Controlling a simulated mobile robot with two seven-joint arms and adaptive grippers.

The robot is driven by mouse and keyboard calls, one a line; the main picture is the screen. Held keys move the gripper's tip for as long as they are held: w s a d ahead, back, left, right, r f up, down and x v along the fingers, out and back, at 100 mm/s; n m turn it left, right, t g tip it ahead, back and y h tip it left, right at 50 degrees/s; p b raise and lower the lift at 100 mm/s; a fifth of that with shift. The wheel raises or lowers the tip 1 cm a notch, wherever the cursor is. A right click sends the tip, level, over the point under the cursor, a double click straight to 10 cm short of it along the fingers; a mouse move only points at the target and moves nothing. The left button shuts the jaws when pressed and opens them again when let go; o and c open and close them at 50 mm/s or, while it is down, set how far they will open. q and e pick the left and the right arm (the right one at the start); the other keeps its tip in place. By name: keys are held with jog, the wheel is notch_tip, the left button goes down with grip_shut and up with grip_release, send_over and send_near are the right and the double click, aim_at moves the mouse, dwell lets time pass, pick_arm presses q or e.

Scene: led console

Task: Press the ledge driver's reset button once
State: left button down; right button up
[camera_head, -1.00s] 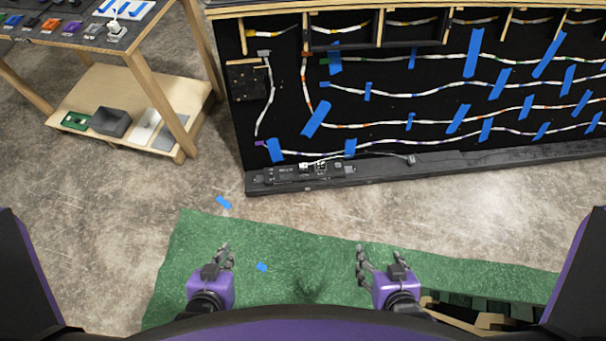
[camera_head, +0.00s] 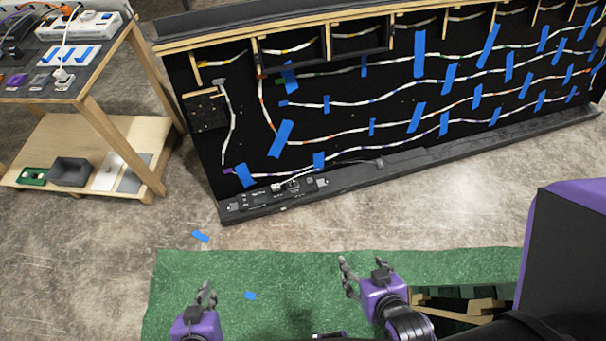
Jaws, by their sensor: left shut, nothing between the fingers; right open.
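The ledge driver (camera_head: 262,198) is a dark box with small white marks on the black ledge at the foot of the console panel (camera_head: 330,130). A white cable runs from it to the right along the ledge. Its reset button is too small to make out. My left gripper (camera_head: 207,294) is shut and empty over the green mat, well short of the ledge. My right gripper (camera_head: 346,274) is open and empty over the mat, further right and also apart from the driver.
A wooden workbench (camera_head: 110,115) with a power strip (camera_head: 80,27) and a lower shelf with boxes stands at the left. Blue tape bits (camera_head: 201,236) lie on the floor and mat. Bare concrete (camera_head: 390,210) lies between the green mat (camera_head: 280,265) and the ledge.

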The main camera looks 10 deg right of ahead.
jog(key=shift+s, duration=0.2)
grip_shut()
dwell(1.2)
